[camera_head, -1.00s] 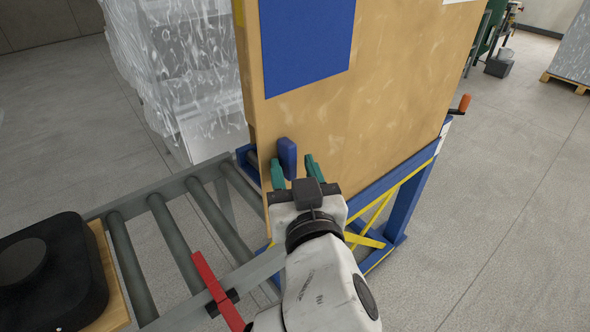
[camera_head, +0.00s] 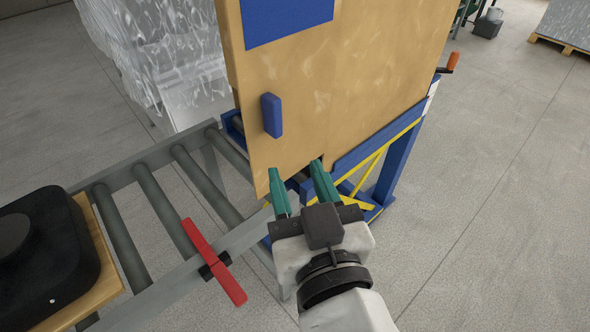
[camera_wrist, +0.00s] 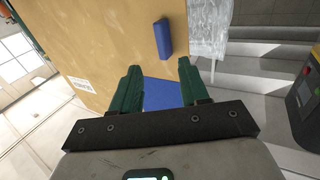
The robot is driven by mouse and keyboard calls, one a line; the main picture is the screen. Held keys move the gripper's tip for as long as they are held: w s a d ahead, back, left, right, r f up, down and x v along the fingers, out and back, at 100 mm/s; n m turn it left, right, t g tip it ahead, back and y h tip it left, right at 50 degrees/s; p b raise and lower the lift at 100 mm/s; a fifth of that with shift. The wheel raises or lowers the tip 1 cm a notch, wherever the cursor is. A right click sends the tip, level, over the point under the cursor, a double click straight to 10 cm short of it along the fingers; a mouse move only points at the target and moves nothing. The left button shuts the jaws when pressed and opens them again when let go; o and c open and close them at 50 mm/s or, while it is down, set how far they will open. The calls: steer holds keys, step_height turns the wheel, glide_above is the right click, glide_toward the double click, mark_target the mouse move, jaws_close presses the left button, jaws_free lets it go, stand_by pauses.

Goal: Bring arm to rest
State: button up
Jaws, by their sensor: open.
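My gripper (camera_head: 302,192) is open and empty, its two green fingers apart. In the head view it is in front of the lower edge of a large tan panel (camera_head: 340,90), below the blue handle block (camera_head: 271,115) on that panel. I cannot tell whether a fingertip touches the panel. In the wrist view my gripper (camera_wrist: 160,85) points toward the tan panel (camera_wrist: 110,40), with the blue handle block (camera_wrist: 163,39) beyond the fingers and clear of them.
A roller conveyor (camera_head: 150,180) with a red lever (camera_head: 213,262) lies left of my gripper. A black rounded unit (camera_head: 45,255) sits on a wooden board. A blue frame (camera_head: 395,160) with an orange handle (camera_head: 453,60) stands behind. Wrapped goods (camera_head: 165,60) stand back left.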

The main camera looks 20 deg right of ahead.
stand_by(0.4)
steer(key=s+d+f+g+p, duration=0.2)
steer(key=d+f+g+p, duration=0.55)
steer(key=d+f, duration=0.6)
steer(key=s+d+f+n+g+y+p, duration=0.1)
steer(key=s+d+f+g+y, duration=0.1)
steer(key=s+f+g, duration=0.7)
steer(key=s+f, duration=0.4)
steer(key=s, duration=0.2)
steer(key=shift+y+p, duration=0.3)
steer(key=shift+p, duration=0.1)
steer(key=shift+w+n, duration=0.1)
steer(key=shift+n, duration=0.2)
